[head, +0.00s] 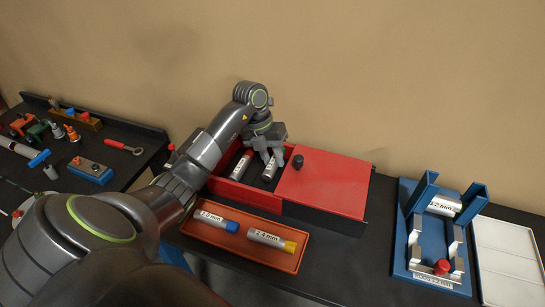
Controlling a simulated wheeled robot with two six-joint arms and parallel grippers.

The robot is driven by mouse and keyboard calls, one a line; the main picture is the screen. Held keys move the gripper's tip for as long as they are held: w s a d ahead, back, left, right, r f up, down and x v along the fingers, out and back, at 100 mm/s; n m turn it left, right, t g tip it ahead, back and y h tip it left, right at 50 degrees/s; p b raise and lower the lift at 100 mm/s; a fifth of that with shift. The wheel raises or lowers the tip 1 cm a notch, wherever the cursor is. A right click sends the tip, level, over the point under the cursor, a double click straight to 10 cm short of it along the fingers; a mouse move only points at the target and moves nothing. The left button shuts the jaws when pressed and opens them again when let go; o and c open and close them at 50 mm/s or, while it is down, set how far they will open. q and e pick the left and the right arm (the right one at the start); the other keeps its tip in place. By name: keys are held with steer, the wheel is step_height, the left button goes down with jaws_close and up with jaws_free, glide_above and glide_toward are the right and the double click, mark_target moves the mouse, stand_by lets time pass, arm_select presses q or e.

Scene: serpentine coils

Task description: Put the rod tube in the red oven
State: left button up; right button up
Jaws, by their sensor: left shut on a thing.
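The red oven (248,190) is an open-topped red box on the dark bench. Its red lid (325,186), with a black knob (298,161), covers the right part; the left part is open. My left gripper (271,158) points down into the open part, shut on a rod tube (269,172). The fingers partly hide this tube. I cannot tell whether it touches the oven floor. Another rod tube (241,167) lies in the oven to the left. My right gripper is not in view.
An orange tray (215,235) in front holds a blue-capped tube (218,221) and a yellow-capped tube (270,240). A blue stand (403,232) with a silver tube (444,205) and a white tray (509,262) stand right. Tools fill the left bench.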

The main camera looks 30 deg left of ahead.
mark_target(272, 166)
arm_select(q)
steer(key=shift+f+b, duration=0.85)
steer(key=shift+f, duration=0.25)
steer(key=shift+f, duration=0.15)
steer(key=shift+f+b, duration=0.5)
steer(key=shift+b, duration=0.15)
steer(key=o, duration=1.1)
steer(key=shift+s+d, duration=0.1)
